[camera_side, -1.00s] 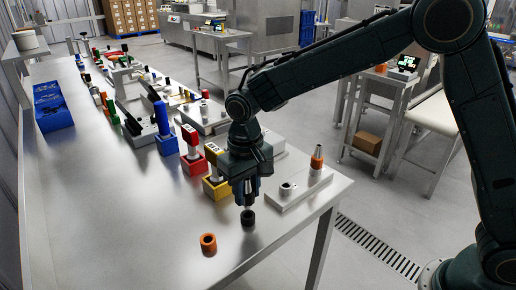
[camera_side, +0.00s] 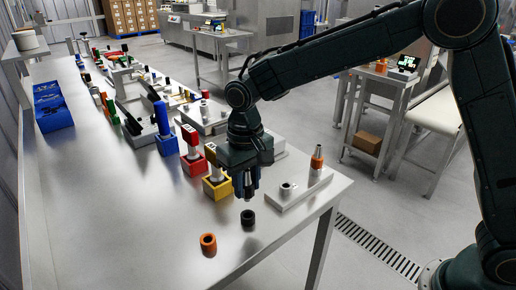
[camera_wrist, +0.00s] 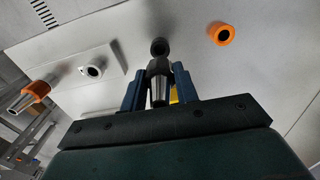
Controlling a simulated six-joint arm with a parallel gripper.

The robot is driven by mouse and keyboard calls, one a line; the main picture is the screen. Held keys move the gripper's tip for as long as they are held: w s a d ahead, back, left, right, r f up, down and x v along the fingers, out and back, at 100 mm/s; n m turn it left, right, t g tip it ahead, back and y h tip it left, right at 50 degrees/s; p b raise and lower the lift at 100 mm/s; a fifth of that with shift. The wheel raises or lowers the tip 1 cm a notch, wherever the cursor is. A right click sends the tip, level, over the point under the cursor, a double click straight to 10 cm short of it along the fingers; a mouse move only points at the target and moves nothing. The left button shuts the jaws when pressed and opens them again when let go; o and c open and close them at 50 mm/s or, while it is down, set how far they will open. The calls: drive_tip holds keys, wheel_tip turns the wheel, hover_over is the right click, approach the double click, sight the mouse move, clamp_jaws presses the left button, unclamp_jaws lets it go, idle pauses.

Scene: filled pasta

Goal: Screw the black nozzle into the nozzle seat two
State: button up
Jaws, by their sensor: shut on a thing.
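The black nozzle (camera_wrist: 159,90), a pale metal cone with a black collar at its far end, is held between the two blue fingers of my gripper (camera_side: 246,190). The gripper (camera_wrist: 159,88) is shut on it, and the fingers hide part of the cone. A black ring (camera_side: 248,217) rests on the table just below; it also shows in the wrist view (camera_wrist: 159,46). The pale seat block (camera_side: 300,190) stands to the right. Its nearer seat (camera_side: 287,187) is empty, also in the wrist view (camera_wrist: 92,71). Its farther seat carries an orange-collared nozzle (camera_side: 317,158).
An orange ring (camera_side: 208,243) lies at the table's front. Yellow (camera_side: 217,187), red (camera_side: 194,162) and blue (camera_side: 167,143) holders stand in a row behind my gripper. The table's right edge runs close past the seat block. The left tabletop is mostly clear.

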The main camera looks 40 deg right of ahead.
drive_tip(key=d+r, duration=0.4)
drive_tip(key=d, duration=0.8)
drive_tip(key=shift+d+r, duration=0.3)
drive_tip(key=shift+r, duration=0.05)
drive_tip(key=shift+f, duration=0.15)
drive_tip(key=shift+f, duration=2.7)
drive_tip(key=shift+f, duration=1.35)
idle(0.8)
drive_tip(key=o, duration=1.3)
